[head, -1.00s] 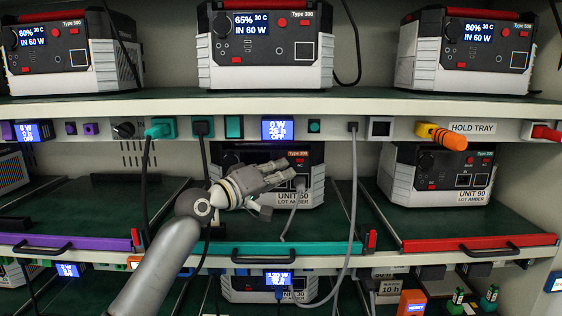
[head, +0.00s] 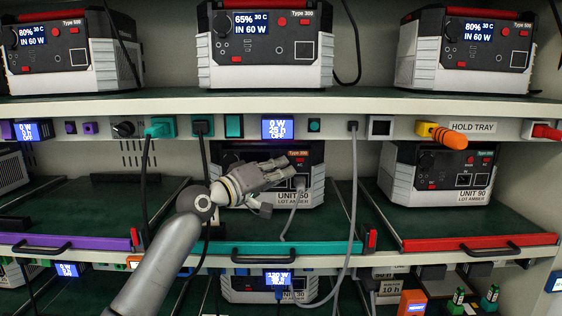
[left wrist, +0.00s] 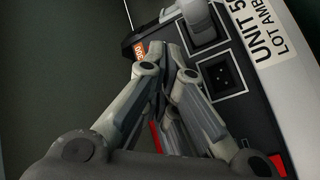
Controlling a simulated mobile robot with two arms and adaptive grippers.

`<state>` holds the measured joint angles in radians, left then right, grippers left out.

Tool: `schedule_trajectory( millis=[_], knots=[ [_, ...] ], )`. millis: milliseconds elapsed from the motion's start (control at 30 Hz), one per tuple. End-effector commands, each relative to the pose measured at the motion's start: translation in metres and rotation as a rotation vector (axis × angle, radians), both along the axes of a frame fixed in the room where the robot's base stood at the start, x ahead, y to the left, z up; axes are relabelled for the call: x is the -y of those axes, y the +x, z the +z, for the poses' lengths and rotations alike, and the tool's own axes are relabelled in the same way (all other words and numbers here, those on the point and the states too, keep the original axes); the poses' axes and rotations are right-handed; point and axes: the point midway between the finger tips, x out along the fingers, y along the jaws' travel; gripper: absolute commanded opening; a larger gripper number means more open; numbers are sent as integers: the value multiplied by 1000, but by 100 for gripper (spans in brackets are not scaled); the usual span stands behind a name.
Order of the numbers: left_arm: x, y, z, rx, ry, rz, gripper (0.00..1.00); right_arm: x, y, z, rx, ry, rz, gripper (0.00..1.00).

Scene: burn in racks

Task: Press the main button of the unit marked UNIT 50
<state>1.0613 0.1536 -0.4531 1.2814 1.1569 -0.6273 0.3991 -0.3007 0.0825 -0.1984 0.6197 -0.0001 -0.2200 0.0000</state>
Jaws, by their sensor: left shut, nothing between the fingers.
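The unit marked UNIT 50 (head: 312,152) stands on the middle shelf, black-fronted with a light lower body and an orange type tag. A grey cable is plugged into its front. My left gripper (head: 290,165) is shut and empty, in front of the unit's face, and hides much of its panel. In the left wrist view my gripper (left wrist: 185,120) lies across the front of UNIT 50 (left wrist: 215,50), whose label, a socket and red parts show. I cannot tell whether the fingertips touch the panel. The main button is not clearly seen. My right gripper is not in view.
UNIT 90 (head: 437,175) stands to the right on a red-edged tray (head: 480,243). The teal tray edge (head: 300,248) lies below UNIT 50. A grey cable (head: 354,190) and black cables hang in front of the shelf. A shelf rail with switches (head: 350,130) runs above.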

Motion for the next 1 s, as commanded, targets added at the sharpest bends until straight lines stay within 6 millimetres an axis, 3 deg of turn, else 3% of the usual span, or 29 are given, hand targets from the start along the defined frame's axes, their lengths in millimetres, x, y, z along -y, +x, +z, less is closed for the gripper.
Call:
schedule_trajectory(
  millis=[500, 1000],
  knots=[
    [0, 3, 0, 0, 0, 0, 0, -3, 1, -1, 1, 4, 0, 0],
    [0, -9, 0, 0, 0, 0, 0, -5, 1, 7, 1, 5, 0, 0]
  ],
)
